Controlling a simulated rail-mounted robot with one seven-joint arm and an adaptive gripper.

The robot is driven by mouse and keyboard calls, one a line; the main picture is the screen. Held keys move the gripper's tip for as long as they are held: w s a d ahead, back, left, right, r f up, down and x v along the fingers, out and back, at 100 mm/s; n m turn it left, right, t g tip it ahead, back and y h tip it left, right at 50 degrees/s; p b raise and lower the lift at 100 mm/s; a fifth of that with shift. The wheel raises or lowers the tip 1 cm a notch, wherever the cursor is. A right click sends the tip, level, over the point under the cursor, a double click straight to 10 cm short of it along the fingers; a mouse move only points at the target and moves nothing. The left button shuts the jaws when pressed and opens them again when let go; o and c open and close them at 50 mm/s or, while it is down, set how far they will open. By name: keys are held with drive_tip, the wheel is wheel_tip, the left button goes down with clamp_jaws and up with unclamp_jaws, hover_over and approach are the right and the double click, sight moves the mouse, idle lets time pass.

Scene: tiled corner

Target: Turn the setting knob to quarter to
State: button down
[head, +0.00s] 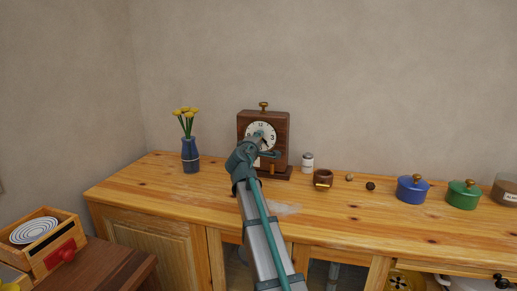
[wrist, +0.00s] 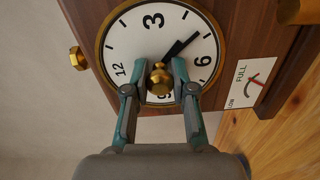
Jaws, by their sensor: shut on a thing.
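A wooden clock (head: 283,128) with a white dial stands at the back of the wooden counter. In the wrist view the clock face (wrist: 123,36) appears turned sideways, with 3 at the top, 12 at the left and 6 at the right. A dark hand (wrist: 183,44) points between 3 and 6. A brass setting knob (wrist: 160,77) sits at about the middle of the dial. My gripper (wrist: 160,72) has its two fingers on either side of the knob, shut on it. The fingers and knob cover part of the dial near 9. My gripper (head: 266,150) hides the lower dial in the head view.
A small FULL/LOW gauge (wrist: 250,83) with a red needle is on the clock front. A blue vase (head: 190,155) stands left of the clock. A white-capped jar (head: 307,161) and a wooden cup (head: 323,178) stand close on its right. Blue (head: 411,191) and green (head: 462,196) pots are farther right.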

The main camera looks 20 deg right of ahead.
drive_tip(key=m+b, duration=0.6)
drive_tip(key=shift+f, duration=0.25)
drive_tip(key=m+b, duration=0.6)
drive_tip(key=shift+m, duration=0.3)
drive_tip(key=m+b, duration=0.3)
drive_tip(key=shift+m, duration=0.4)
drive_tip(key=m+b, duration=0.2)
drive_tip(key=m, duration=0.1)
drive_tip(key=shift+m, duration=0.3)
drive_tip(key=m+b, duration=0.4)
drive_tip(key=m, duration=0.1)
drive_tip(key=shift+r+m, duration=0.2)
drive_tip(key=shift+m, duration=0.1)
drive_tip(key=c, duration=0.9)
unclamp_jaws()
drive_tip(key=shift+c, duration=0.2)
drive_tip(key=shift+a, duration=0.1)
